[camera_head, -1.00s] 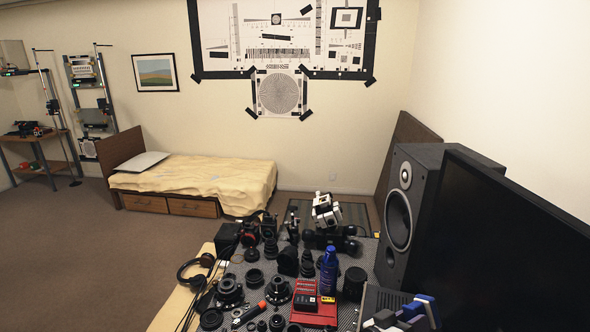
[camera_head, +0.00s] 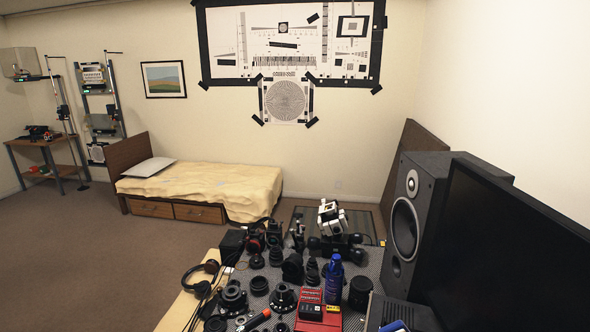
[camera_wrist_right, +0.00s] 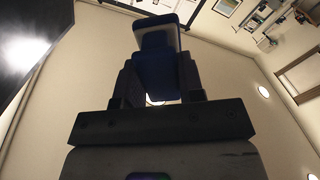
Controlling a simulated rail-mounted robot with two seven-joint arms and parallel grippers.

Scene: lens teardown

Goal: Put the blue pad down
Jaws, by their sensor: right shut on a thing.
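The blue pad (camera_wrist_right: 154,72) is between the fingers of my right gripper (camera_wrist_right: 158,80) in the right wrist view. It has a pale side and sticks out past the fingertips. The right gripper is shut on it, with wall and ceiling behind it. In the head view only a small blue and white piece (camera_head: 397,326) shows at the bottom edge, in front of the speaker; I cannot tell whether it is the pad or part of the gripper. My left gripper is not in view.
A crowded table (camera_head: 232,272) holds several black lenses, a red box (camera_head: 318,318), a blue bottle (camera_head: 333,277) and headphones (camera_head: 198,284). A tall speaker (camera_head: 415,222) and a dark screen (camera_head: 515,255) stand at the right. The table's lens area has little free room.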

